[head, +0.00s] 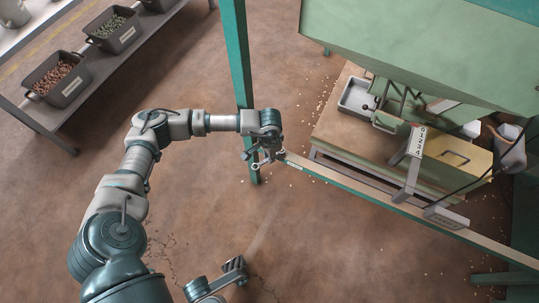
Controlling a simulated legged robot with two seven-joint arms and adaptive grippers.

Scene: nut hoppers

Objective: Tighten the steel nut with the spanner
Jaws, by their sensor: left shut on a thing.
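My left gripper (266,155) is at the near left end of the green frame bar, beside the green post. It is shut on a small grey metal thing that looks like the spanner (256,165), mostly covered by the fingers. The steel nut cannot be made out; the gripper and bar end may hide it. At the bottom edge, a part of mine with a dark pad, seemingly my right gripper (235,265), shows only in part.
A green post (238,70) stands close behind the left gripper. The green frame bar (350,185) runs down to the right, before a bench (335,130) with a grey tray (355,97). A shelf at upper left holds bins (62,82). Brown floor is open below the bar.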

